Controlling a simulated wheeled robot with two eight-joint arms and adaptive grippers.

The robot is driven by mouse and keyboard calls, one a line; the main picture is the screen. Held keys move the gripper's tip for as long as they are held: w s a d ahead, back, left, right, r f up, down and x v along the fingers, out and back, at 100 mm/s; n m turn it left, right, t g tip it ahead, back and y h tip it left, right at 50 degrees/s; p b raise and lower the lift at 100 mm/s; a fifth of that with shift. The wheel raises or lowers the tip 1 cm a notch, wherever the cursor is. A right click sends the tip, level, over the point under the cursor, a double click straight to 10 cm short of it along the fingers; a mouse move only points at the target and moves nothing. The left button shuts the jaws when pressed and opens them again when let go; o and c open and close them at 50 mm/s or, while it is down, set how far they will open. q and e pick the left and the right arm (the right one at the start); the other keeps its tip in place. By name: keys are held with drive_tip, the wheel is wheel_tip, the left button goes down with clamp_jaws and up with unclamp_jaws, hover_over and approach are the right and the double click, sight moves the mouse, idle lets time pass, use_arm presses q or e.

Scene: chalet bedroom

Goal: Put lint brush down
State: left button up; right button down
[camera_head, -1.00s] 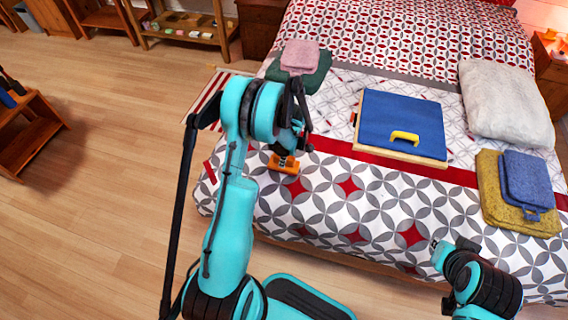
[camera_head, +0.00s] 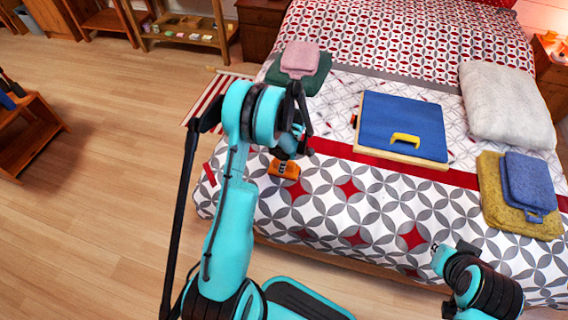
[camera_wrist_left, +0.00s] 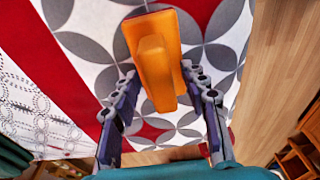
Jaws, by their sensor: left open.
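The orange lint brush (camera_head: 284,169) lies on the patterned bedspread near the bed's left front edge. In the left wrist view the lint brush (camera_wrist_left: 156,62) rests on the cloth, with its near end reaching toward the space between the finger tips. My left gripper (camera_head: 292,150) is just above and behind it in the head view, partly hidden by my own arm. In the left wrist view the left gripper (camera_wrist_left: 162,84) is open, with a finger on each side and a gap to the brush. My right gripper is not seen; only part of that arm shows at lower right.
On the bed (camera_head: 330,215) are a blue board with a yellow handle (camera_head: 400,125), a pink folded cloth on a green one (camera_head: 300,60), a white pillow (camera_head: 507,103), and blue and yellow towels (camera_head: 520,190). Wood floor (camera_head: 110,200) is clear at left.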

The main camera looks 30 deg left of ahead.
use_arm(q)
drive_tip(key=r+p, duration=0.1)
drive_tip(key=r, duration=0.2)
drive_tip(key=d+r+p, duration=0.1)
drive_tip(key=r, duration=0.3)
drive_tip(key=r+p, duration=0.1)
drive_tip(key=r, duration=0.2)
drive_tip(key=shift+w+d+r+p, duration=0.15)
drive_tip(key=shift+d+p, duration=0.05)
drive_tip(key=shift+p, duration=0.2)
drive_tip(key=s+d+r+m+t, duration=0.2)
drive_tip(key=s+d+r+m, duration=0.25)
drive_tip(key=r, duration=0.35)
drive_tip(key=s+d+r+m+t, duration=0.25)
drive_tip(key=r+m, duration=0.35)
drive_tip(key=r, duration=0.3)
drive_tip(key=s+d+r+m+t, duration=0.1)
drive_tip(key=s+d+m, duration=0.2)
drive_tip(key=s+m, duration=0.2)
drive_tip(key=s+d+r+m+t+h, duration=0.1)
drive_tip(key=s+d+r+m+t, duration=0.1)
drive_tip(key=s+d+m, duration=0.2)
drive_tip(key=s+m, duration=0.1)
drive_tip(key=s, duration=0.2)
drive_tip(key=shift+s+r+h, duration=0.15)
drive_tip(key=shift+r+h, duration=0.1)
drive_tip(key=shift+h, duration=0.05)
